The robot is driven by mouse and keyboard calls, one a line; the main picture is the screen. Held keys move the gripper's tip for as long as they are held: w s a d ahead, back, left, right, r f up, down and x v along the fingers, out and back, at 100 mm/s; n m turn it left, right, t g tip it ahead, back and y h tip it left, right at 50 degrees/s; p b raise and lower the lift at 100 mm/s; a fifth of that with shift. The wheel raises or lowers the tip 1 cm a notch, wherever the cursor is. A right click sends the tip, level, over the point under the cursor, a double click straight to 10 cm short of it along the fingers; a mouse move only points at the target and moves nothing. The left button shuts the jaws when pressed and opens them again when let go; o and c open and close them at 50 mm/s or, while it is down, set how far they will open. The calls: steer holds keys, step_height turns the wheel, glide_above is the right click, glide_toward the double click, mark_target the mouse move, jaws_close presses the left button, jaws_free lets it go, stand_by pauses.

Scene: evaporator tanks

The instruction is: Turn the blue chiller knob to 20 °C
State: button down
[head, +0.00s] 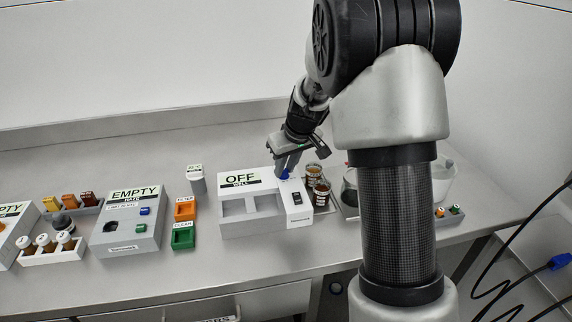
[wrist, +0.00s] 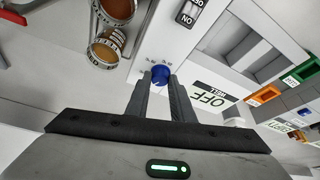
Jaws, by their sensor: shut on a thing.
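The blue knob (head: 285,174) sits on the upper right part of a white chiller unit (head: 262,228), whose display reads "OFF" with "WELL" below it. In the wrist view the blue knob (wrist: 160,75) lies between my fingertips, with small scale markings around it that are too small to read. My gripper (head: 284,168) is shut on the knob from above; it also shows in the wrist view (wrist: 160,80), with a finger on each side. A black rocker switch (head: 296,196) marked ON shows on the unit; it also shows in the wrist view (wrist: 192,14).
Amber jars (head: 320,190) stand just right of the chiller, close to my gripper. Orange (head: 184,208) and green (head: 183,236) trays and a grey-white "EMPTY" unit (head: 128,240) stand to the left. The bench front before the chiller is clear.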

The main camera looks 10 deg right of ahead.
steer(key=m+p, duration=0.1)
steer(key=m, duration=0.1)
steer(key=m+h+p, duration=0.1)
steer(key=p, duration=0.1)
steer(key=m+h+p, duration=0.1)
steer(key=m+p, duration=0.1)
steer(key=shift+a+r+m, duration=0.3)
steer(key=shift+a, duration=0.05)
steer(key=m+h+p, duration=0.1)
steer(key=m+p, duration=0.2)
steer(key=shift+a+m+g+p, duration=0.1)
steer(key=shift+m+g+p, duration=0.2)
steer(key=m+p, duration=0.1)
steer(key=m+h+p, duration=0.1)
steer(key=shift+w+a+f+m, duration=0.1)
steer(key=shift+f+m, duration=0.05)
steer(key=shift+m, duration=0.25)
steer(key=m+g+h+p, duration=0.1)
steer(key=m, duration=0.2)
steer(key=shift+w+f, duration=0.1)
steer(key=shift+w, duration=0.05)
steer(key=shift+a+m+g+h, duration=0.1)
steer(key=shift+m+g+h, duration=0.5)
steer(key=shift+m, duration=1.1)
steer(key=shift+y, duration=0.3)
steer(key=c, duration=1.5)
jaws_free()
steer(key=shift+w, duration=0.1)
steer(key=shift+c, duration=0.2)
